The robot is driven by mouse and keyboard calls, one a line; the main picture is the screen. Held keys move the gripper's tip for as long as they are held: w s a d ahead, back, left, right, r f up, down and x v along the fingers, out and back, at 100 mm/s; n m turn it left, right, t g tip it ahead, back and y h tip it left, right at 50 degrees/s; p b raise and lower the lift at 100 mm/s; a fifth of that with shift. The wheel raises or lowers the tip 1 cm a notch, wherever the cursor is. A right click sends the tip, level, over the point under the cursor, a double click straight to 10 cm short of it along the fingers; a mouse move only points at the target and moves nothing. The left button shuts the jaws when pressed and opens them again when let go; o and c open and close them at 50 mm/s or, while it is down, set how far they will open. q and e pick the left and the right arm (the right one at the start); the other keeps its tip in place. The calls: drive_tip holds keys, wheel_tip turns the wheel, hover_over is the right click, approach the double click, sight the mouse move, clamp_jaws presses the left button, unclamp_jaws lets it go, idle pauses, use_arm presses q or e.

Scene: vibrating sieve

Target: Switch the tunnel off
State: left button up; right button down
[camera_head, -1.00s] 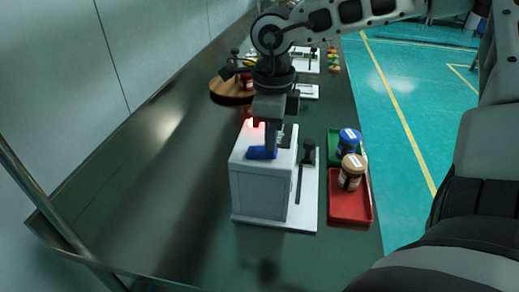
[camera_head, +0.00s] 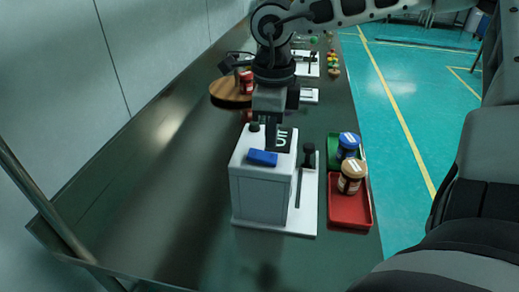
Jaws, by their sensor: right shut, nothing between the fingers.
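The white box-shaped machine (camera_head: 262,198) stands on a white base plate on the dark bench. On its top are a blue block-like button (camera_head: 263,158), a small dark round lamp or knob (camera_head: 254,128) and a dark display (camera_head: 284,139) with green characters. My right gripper (camera_head: 270,147) points down over the top, shut and empty, with its fingertips just behind the blue button. I cannot tell whether they touch the box. Its finger hides part of the top. My left gripper is out of view.
A black-knobbed lever (camera_head: 308,153) stands right of the box. Further right are a green tray (camera_head: 333,150) with a blue-lidded jar and a red tray (camera_head: 349,212) with a brown-lidded jar. A round wooden board (camera_head: 230,93) lies behind. The bench's left side is clear.

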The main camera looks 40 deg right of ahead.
sight(271, 157)
wheel_tip(271, 157, up, 4)
drive_tip(key=shift+r+p, duration=0.1)
drive_tip(key=shift+p, duration=0.8)
